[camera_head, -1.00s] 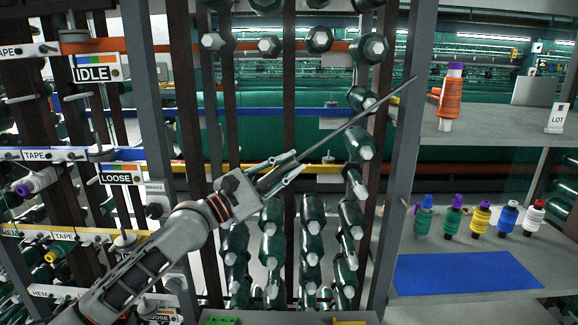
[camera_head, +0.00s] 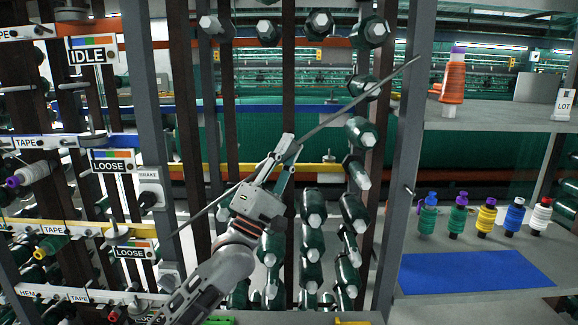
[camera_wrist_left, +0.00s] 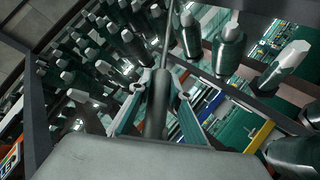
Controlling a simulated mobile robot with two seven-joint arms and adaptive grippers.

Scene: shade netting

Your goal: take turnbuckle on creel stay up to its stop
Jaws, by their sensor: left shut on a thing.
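The creel stay (camera_head: 362,96) is a thin grey rod slanting across the creel from the right post down to the lower left. The turnbuckle is a thicker dark grey sleeve on it, seen best in the left wrist view (camera_wrist_left: 157,104). My left gripper (camera_head: 287,153) is shut around the turnbuckle at about the middle of the stay. In the left wrist view the fingers (camera_wrist_left: 158,112) flank the sleeve, and the thin rod runs on beyond it. The gripper hides part of the sleeve in the head view. I cannot make out the stop. My right gripper is not in view.
Green yarn packages (camera_head: 312,240) hang in columns behind and below the gripper. The right post (camera_head: 399,165) and a left post (camera_head: 151,110) bound the bay. Right shelves hold an orange cone (camera_head: 452,82), several small spools and a blue mat (camera_head: 470,271).

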